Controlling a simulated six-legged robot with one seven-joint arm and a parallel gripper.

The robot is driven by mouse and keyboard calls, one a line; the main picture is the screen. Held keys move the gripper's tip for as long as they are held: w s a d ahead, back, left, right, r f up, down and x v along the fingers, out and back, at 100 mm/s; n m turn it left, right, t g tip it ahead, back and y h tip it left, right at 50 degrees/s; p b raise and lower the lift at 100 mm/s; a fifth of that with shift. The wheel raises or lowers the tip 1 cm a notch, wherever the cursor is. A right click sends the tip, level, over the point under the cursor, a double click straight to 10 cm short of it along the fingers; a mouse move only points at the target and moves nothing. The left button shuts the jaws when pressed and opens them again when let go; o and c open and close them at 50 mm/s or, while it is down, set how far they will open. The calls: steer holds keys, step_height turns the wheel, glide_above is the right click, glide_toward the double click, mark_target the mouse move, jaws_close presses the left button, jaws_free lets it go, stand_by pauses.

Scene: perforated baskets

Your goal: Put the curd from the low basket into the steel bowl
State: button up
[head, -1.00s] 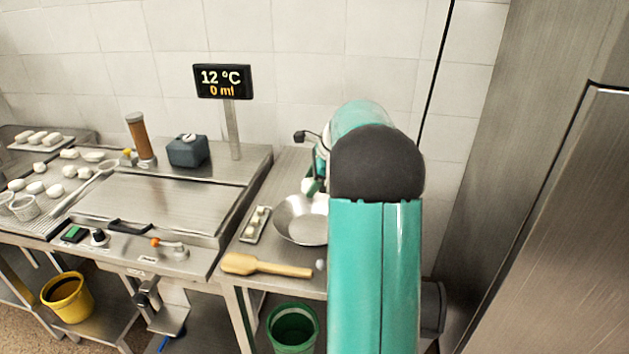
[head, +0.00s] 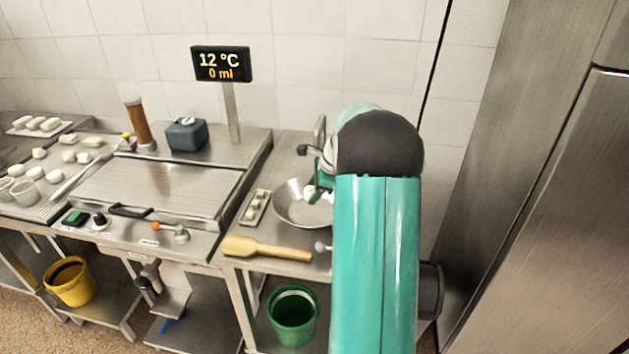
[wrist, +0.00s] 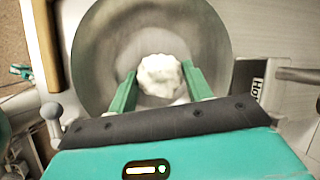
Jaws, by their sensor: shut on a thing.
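A white lumpy curd (wrist: 160,76) is between the two green fingers of my gripper (wrist: 158,88), which is shut on it. In the wrist view the curd shows against the inside of the steel bowl (wrist: 100,55). In the head view the bowl (head: 287,207) stands on the right-hand steel table, and my gripper (head: 313,190) is over or inside it, partly hidden by my arm. I cannot tell whether the curd touches the bowl. Two perforated baskets (head: 24,192) stand at the far left; I cannot tell which is the low one.
A wooden paddle (head: 265,249) lies in front of the bowl, and a small tray with white pieces (head: 247,214) lies left of it. A green bucket (head: 292,318) stands below the table. Several white lumps (head: 68,156) lie on the left counter.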

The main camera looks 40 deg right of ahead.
mark_target(307, 186)
steer(key=shift+f, duration=1.1)
steer(key=o, duration=1.1)
steer(key=shift+c, duration=0.2)
steer(key=shift+r, duration=3.55)
